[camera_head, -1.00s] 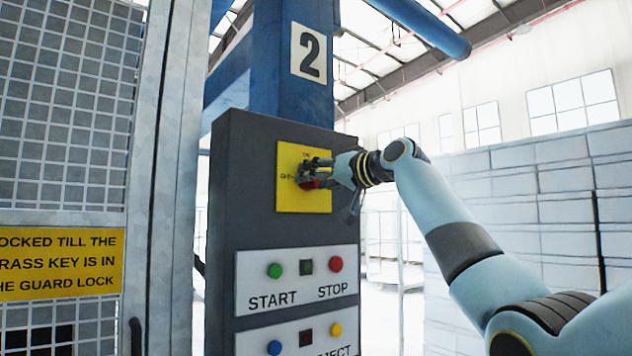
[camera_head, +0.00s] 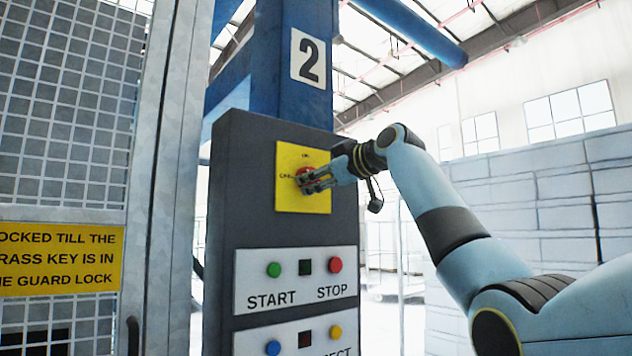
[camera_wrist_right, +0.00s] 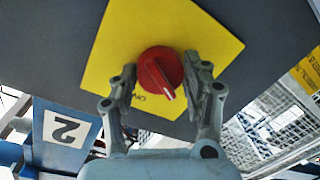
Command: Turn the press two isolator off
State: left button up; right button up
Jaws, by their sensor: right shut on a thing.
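The press two isolator is a red rotary knob (camera_head: 306,171) on a yellow plate (camera_head: 290,196), on the dark grey panel under the number 2 sign. "ON" is printed above the knob and "OFF" to its left. My right gripper (camera_head: 310,182) reaches in from the right and is shut on the knob. In the right wrist view the red knob (camera_wrist_right: 158,70) sits between the two fingers (camera_wrist_right: 160,90), with its white pointer mark visible near the right finger. The fingers partly cover the knob in the head view, so its exact angle is unclear there. My left gripper is out of view.
Below, a white plate holds START (camera_head: 274,270) and STOP (camera_head: 335,265) buttons, with another button plate (camera_head: 304,341) under it. A mesh guard (camera_head: 60,110) with a yellow sign (camera_head: 60,259) stands left. Stacked pale blocks (camera_head: 540,200) stand at the right.

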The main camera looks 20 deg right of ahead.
jog(key=n, duration=0.5)
jog(key=shift+h+b, duration=0.4)
jog(key=shift+n, duration=0.3)
jog(key=o, duration=1.2)
jog(key=shift+c, duration=0.2)
jog(key=shift+r, duration=0.1)
jog(key=v, duration=1.2)
